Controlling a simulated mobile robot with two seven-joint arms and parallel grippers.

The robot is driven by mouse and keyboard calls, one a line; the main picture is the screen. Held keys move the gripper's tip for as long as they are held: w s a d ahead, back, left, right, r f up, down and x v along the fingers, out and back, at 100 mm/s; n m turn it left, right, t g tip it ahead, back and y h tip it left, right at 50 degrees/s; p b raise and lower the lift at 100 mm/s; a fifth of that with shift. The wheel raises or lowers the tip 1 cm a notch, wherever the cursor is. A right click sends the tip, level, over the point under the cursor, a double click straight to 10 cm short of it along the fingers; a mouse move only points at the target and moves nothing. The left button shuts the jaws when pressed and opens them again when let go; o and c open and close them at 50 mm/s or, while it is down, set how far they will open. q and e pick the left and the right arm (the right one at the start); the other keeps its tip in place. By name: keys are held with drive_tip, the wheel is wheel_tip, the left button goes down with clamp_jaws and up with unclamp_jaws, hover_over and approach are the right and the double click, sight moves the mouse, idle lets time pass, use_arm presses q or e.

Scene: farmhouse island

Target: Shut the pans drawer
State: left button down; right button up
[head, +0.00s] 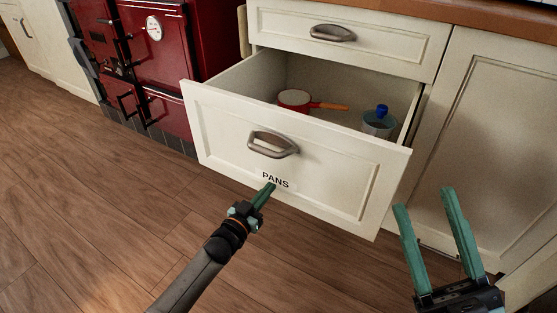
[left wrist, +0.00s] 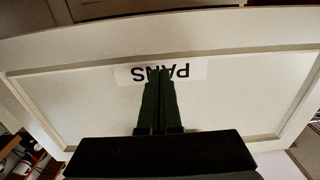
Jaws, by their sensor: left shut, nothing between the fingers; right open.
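The cream pans drawer (head: 222,122) stands pulled out from the cabinet in the head view, with a dark metal handle (head: 272,145) and a label (head: 275,180) reading PANS. Its front panel also fills much of the left wrist view (left wrist: 80,97). My left gripper (head: 267,188) is shut and empty, with its tips at or close to the drawer front just by the label; I cannot tell whether they touch. In the left wrist view its fingers (left wrist: 160,75) overlap the label. My right gripper (head: 424,197) is open and empty, to the right of the drawer front.
A shut drawer (head: 390,42) is above. A red range cooker (head: 180,60) stands left. The wooden floor (head: 90,220) in front is clear.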

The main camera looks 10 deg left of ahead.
use_arm(q)
drive_tip(key=shift+w, duration=0.15)
drive_tip(key=shift+x, duration=0.75)
drive_tip(key=shift+w+d, duration=0.1)
